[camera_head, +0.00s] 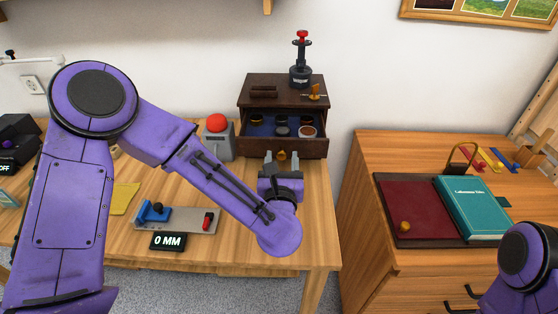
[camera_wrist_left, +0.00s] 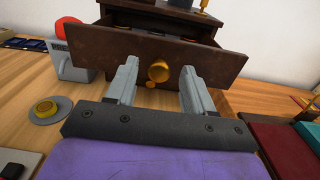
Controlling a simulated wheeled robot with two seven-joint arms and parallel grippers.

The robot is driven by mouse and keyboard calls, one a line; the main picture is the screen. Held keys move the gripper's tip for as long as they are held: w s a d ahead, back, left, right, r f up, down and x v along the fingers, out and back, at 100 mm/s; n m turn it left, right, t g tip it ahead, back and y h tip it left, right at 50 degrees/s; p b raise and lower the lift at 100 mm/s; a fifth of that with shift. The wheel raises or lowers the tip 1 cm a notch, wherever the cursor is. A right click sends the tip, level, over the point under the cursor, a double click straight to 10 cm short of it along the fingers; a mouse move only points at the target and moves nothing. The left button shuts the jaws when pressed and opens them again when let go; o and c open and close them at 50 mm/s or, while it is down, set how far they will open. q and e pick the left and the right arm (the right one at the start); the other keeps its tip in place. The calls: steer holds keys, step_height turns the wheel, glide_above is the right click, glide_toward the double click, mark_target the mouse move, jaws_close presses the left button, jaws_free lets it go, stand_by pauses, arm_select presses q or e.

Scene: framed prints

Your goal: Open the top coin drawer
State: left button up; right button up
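A dark wooden coin cabinet (camera_head: 284,88) stands at the back of the desk. Its coin drawer (camera_head: 300,147) is pulled out, showing a blue lining and several round coins inside. The brass knob (camera_wrist_left: 158,71) on the drawer front lies between the fingertips of my left gripper (camera_wrist_left: 158,75) in the left wrist view. The grey fingers are spread, with visible gaps on both sides of the knob. In the head view my left gripper (camera_head: 281,160) is just in front of the drawer. Only part of my right arm shows at the lower right; its gripper is out of view.
A red button on a grey box (camera_head: 217,140) stands left of the cabinet. A hand stamp (camera_head: 301,72) stands on top. A gauge (camera_head: 180,219) with a "0 MM" display lies on the desk front. Books (camera_head: 471,209) lie on the right-hand cabinet.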

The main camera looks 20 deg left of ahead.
arm_select(q)
steer(key=shift+s+f, duration=0.1)
steer(key=shift+s, duration=0.15)
steer(key=b+v, duration=0.2)
steer(key=v, duration=0.8)
